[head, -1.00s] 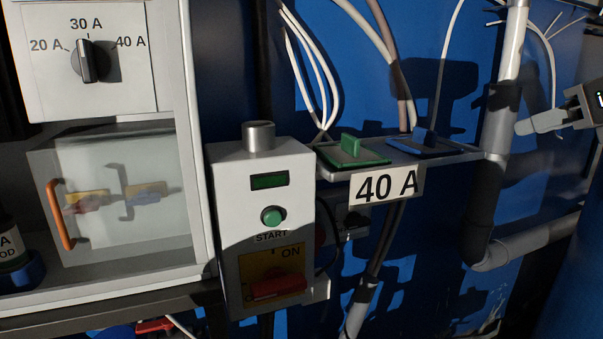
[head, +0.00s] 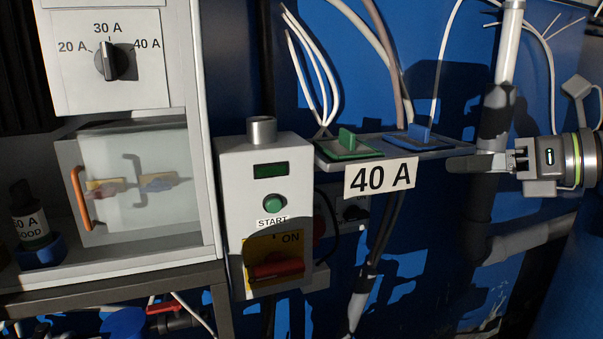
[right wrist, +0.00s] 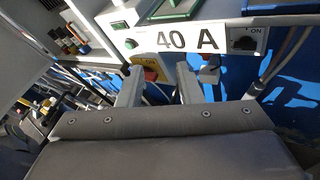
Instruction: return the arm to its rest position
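My right gripper (head: 470,163) is at the right of the head view, with its fingers pointing left toward the small shelf by the "40 A" label. In the right wrist view its two fingers (right wrist: 160,72) stand apart with nothing between them. The "40 A" label (right wrist: 187,40) shows beyond the fingertips there. In the head view I cannot tell how far the fingertips are from the shelf. My left gripper is not in view.
A grey control box (head: 240,215) with a green START button (head: 273,204) and red switch (head: 276,267) stands mid-view. Green (head: 347,145) and blue (head: 412,137) holders sit on the shelf. A grey pipe (head: 510,50) runs behind my right gripper. A cabinet (head: 207,150) fills the left.

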